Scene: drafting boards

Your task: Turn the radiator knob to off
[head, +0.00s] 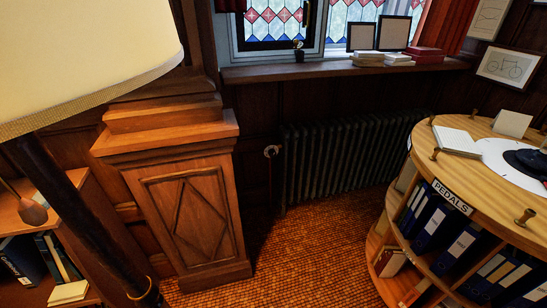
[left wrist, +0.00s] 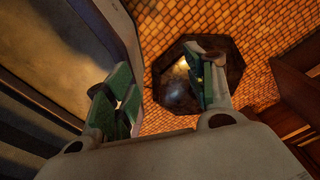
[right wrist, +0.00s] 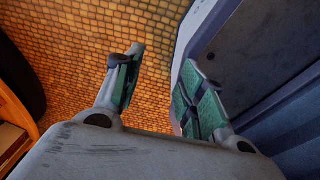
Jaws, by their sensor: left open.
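Neither gripper shows in the head view. In the left wrist view my left gripper (left wrist: 162,92) is open and empty, its green-padded fingers apart over the floor. In the right wrist view my right gripper (right wrist: 158,78) is open and empty above the tiled floor. The knob is not in either wrist view.
A wooden pedestal (head: 190,210) stands left of the radiator. A lamp shade (head: 80,50) fills the upper left. A round wooden shelf table (head: 470,160) with binders stands at right. Tiled floor (head: 310,250) is clear between them. A dark octagonal object (left wrist: 176,92) is below my left gripper.

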